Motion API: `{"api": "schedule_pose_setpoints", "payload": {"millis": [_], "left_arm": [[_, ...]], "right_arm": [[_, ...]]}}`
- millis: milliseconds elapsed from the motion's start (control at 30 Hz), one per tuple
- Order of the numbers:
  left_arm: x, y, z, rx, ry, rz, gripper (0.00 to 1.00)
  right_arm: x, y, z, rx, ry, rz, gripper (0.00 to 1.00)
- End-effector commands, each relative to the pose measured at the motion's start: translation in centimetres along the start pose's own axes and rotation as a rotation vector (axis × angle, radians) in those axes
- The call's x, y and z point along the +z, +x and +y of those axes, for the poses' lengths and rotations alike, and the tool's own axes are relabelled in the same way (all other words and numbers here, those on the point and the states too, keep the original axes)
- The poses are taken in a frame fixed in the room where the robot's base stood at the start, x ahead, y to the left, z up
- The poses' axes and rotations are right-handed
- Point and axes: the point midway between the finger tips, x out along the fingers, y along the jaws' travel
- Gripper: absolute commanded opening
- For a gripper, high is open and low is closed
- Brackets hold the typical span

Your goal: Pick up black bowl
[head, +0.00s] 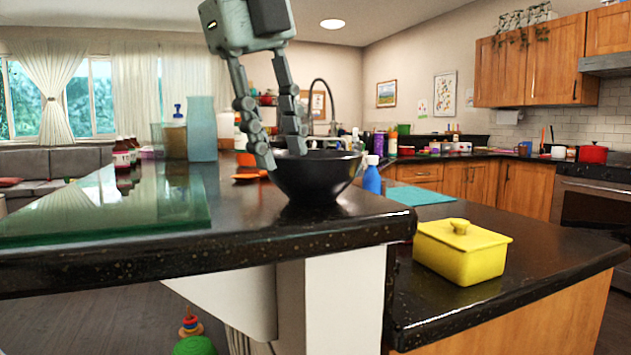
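The black bowl (315,178) stands upright on the raised black counter (350,228), near its right end. My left gripper (281,152) points down at the bowl's left rim from above. Its two fingers are apart, with a gap between the tips. The left fingertip overlaps the bowl's left edge, and the right fingertip is over the bowl's opening. I cannot tell whether either finger touches the rim. My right gripper is not in view.
A glass board (90,215) lies left on the raised counter. A blue spray bottle (371,178) is close right of the bowl. A yellow lidded box (460,252) sits on the lower counter.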

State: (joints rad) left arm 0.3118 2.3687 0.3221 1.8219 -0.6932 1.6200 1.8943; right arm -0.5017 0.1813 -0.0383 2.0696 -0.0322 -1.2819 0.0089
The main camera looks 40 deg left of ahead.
Motion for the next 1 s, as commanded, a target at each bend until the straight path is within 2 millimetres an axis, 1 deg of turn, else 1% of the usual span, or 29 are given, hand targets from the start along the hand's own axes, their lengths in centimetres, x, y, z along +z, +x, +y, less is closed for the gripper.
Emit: {"api": "schedule_pose_setpoints", "payload": {"millis": [33, 100, 200, 333, 467, 500, 533, 733, 767, 1000], "left_arm": [[0.0, 0.9, 0.3, 0.002, 0.002, 0.004, 0.31], [0.1, 1.9, 0.3, 0.0, 0.001, 0.002, 0.31], [0.1, 3.0, 0.3, 0.0, 0.0, 0.002, 0.31], [0.1, 3.4, 0.3, -0.002, -0.001, 0.001, 0.31], [0.1, 3.4, 0.3, -0.002, -0.002, 0.001, 0.31], [0.1, 3.4, 0.3, -0.002, -0.002, 0.001, 0.3], [0.1, 3.4, 0.3, -0.002, -0.002, 0.001, 0.26], [0.1, 3.3, 0.3, -0.001, -0.002, 0.001, 0.01], [0.1, 3.3, 0.3, -0.001, -0.002, 0.001, 0.0], [0.1, 3.3, 0.3, -0.001, -0.002, 0.0, 0.0]], "right_arm": [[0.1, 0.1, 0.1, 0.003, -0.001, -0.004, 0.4], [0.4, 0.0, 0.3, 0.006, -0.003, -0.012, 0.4], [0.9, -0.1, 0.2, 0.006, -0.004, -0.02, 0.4], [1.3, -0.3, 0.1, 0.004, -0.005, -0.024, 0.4], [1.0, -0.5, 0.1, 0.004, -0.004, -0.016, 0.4], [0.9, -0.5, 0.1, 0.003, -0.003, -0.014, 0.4], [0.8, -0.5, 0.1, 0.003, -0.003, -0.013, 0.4], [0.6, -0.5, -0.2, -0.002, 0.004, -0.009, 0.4], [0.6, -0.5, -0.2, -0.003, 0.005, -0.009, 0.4], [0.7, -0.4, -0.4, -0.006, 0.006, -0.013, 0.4]]}}
